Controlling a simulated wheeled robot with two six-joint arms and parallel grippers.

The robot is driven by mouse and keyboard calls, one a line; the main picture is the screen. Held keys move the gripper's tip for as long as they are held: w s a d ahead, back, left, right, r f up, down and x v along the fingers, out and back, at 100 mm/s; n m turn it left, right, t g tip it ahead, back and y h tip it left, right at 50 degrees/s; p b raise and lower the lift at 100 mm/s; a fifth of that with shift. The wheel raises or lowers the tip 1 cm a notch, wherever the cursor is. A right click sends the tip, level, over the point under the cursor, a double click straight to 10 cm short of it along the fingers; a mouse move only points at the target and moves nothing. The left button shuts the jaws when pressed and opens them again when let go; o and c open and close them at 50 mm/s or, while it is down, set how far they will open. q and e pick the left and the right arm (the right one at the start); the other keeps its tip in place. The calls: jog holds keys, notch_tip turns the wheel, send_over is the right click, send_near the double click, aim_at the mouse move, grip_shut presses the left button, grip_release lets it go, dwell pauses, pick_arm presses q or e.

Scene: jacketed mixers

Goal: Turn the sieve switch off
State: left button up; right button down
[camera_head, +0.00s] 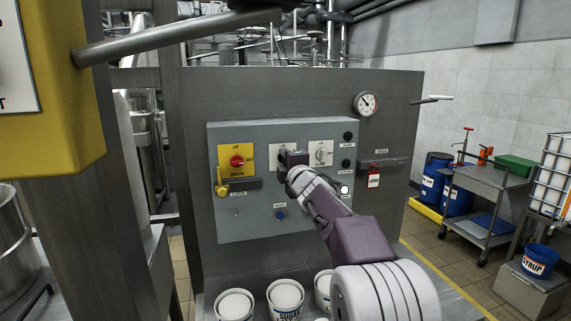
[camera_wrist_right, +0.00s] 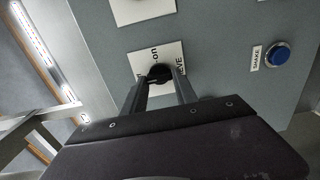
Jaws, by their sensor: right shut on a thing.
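The sieve switch is a black knob (camera_wrist_right: 159,73) on a white plate (camera_wrist_right: 150,55) marked "on" and "...VE" in the right wrist view. My right gripper (camera_wrist_right: 160,78) has its two fingers on either side of this knob and is shut on it. In the head view my right gripper (camera_head: 284,158) reaches the grey control panel (camera_head: 240,133) and covers the knob and part of its white plate (camera_head: 274,146). The knob's exact angle is hard to read. My left gripper is not in view.
Left of the sieve plate is a red main switch (camera_head: 237,161) on yellow, with a padlock (camera_head: 222,190). Right is another white switch plate (camera_head: 320,153). A blue button (camera_wrist_right: 278,55) sits nearby. White tubs (camera_head: 285,294) stand below. A metal rod (camera_head: 175,37) crosses upper left.

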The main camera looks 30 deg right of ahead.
jog(key=shift+f, duration=0.1)
dwell(0.3)
jog(key=c, duration=1)
grip_release()
jog(key=shift+o, duration=0.2)
jog(key=shift+a, duration=0.1)
jog(key=v, duration=0.9)
jog(key=shift+b, duration=0.35)
